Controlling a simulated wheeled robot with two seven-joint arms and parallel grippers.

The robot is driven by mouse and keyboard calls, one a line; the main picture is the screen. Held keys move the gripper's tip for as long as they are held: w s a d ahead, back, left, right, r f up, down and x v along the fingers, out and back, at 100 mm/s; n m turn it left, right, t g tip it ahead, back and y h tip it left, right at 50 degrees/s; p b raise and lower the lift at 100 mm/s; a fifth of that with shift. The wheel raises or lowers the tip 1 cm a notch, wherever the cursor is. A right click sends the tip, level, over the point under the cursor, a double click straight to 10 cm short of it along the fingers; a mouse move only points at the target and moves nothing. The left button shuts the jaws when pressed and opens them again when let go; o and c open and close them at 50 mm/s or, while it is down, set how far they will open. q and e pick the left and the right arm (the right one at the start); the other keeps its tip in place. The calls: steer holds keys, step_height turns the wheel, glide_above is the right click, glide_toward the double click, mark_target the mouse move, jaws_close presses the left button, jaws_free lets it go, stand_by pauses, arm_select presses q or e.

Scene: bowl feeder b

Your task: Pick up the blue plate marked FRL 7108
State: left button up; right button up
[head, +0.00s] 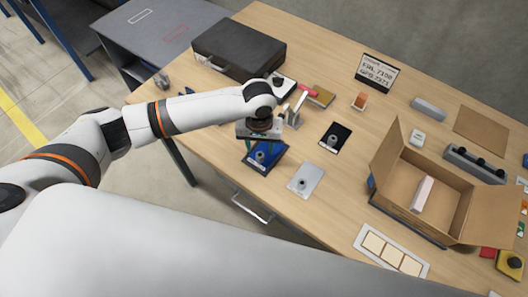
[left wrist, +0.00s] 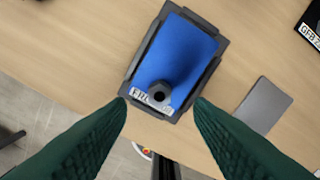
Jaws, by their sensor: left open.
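The blue plate (head: 276,151) lies in a dark tray (head: 262,170) near the table's front edge. In the left wrist view the blue plate (left wrist: 182,48) has a dark round knob near its lower end and a white label starting "FRL"; the rest of the label is too small to read surely. My left gripper (head: 264,140) is above it. In the left wrist view the green fingers of my left gripper (left wrist: 160,102) are spread wide, one on each side of the knob end, with nothing between them gripped. My right gripper is not in view.
A grey plate (head: 307,180) and a black plate (head: 335,137) lie to the right. A sign (head: 377,72) stands behind. A black case (head: 238,50) is at the back left. An open cardboard box (head: 395,195) stands further right.

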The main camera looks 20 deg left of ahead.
mark_target(260, 154)
arm_select(q)
step_height(260, 154, down, 5)
steer(key=shift+w+r+p, duration=0.1)
steer(key=shift+w+p, duration=0.05)
steer(key=shift+p, duration=0.35)
jaws_close()
